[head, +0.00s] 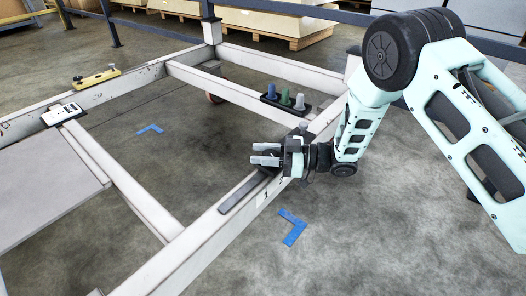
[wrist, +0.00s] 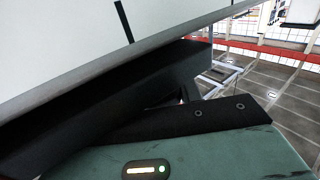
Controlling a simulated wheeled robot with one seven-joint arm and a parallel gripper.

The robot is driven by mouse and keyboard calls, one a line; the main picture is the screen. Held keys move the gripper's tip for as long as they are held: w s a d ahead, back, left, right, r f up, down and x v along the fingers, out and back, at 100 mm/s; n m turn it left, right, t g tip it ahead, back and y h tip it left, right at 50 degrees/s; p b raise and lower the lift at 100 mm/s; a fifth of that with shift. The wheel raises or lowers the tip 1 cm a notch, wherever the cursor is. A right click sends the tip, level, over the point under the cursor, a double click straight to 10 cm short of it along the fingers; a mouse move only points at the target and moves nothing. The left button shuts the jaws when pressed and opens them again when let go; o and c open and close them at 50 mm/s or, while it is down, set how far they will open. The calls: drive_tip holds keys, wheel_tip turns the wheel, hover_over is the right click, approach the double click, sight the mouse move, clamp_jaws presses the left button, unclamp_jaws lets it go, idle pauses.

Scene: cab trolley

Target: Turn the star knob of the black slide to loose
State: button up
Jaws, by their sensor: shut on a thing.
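The black slide (head: 243,194) lies along the top of the trolley's near white rail (head: 205,232). My gripper (head: 265,154) is low over the slide's far end, its fingers pointing left. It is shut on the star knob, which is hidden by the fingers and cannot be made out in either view. In the wrist view, a dark finger-like part and my teal gripper body fill the lower half. A pale surface with a short black mark (wrist: 124,22) crosses the top. The knob's angle cannot be told.
A black holder with blue, green and grey pegs (head: 285,98) sits beyond my gripper. A yellow level (head: 97,79) and a white device (head: 62,114) lie on the left rails. Blue corner tape (head: 293,228) marks the floor. Open floor lies at the right front.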

idle(0.3)
drive_tip(key=o, duration=1)
drive_tip(key=shift+s+d+p, duration=0.25)
drive_tip(key=shift+d+p, duration=0.65)
drive_tip(key=shift+d, duration=2)
drive_tip(key=shift+s+d+p, duration=0.2)
drive_tip(key=shift+d+p, duration=0.75)
drive_tip(key=shift+d, duration=1.95)
drive_tip(key=shift+s+d+p, duration=0.25)
drive_tip(key=shift+d+p, duration=0.65)
drive_tip(key=shift+d, duration=2)
